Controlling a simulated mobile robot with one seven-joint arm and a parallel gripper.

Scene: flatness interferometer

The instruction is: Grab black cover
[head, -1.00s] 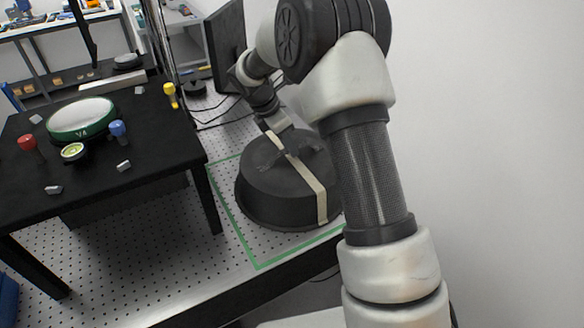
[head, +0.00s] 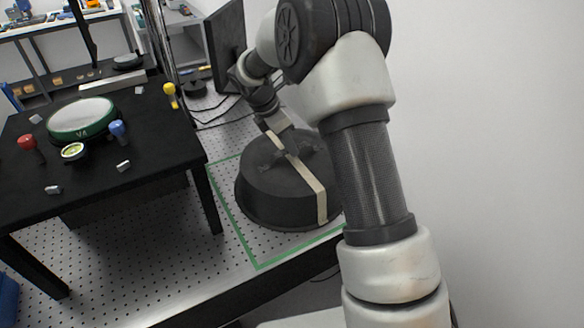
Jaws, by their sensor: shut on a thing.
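The black cover (head: 268,196) is a large round black lid with a cream strap across its top and down its side. It sits on the perforated metal table inside a green taped outline (head: 235,236). My arm reaches over it from the right. My gripper (head: 289,152) is at the top middle of the cover, shut on what appears to be its handle beside the strap. The fingertips and the grasped part are small and partly hidden, so the exact contact is unclear.
A black raised platform (head: 150,172) stands left of the cover, bearing a green-rimmed white disc (head: 82,118), coloured knobs and small grey blocks. A dark monitor (head: 225,45) and cables are behind the cover. A white wall (head: 500,130) is at right.

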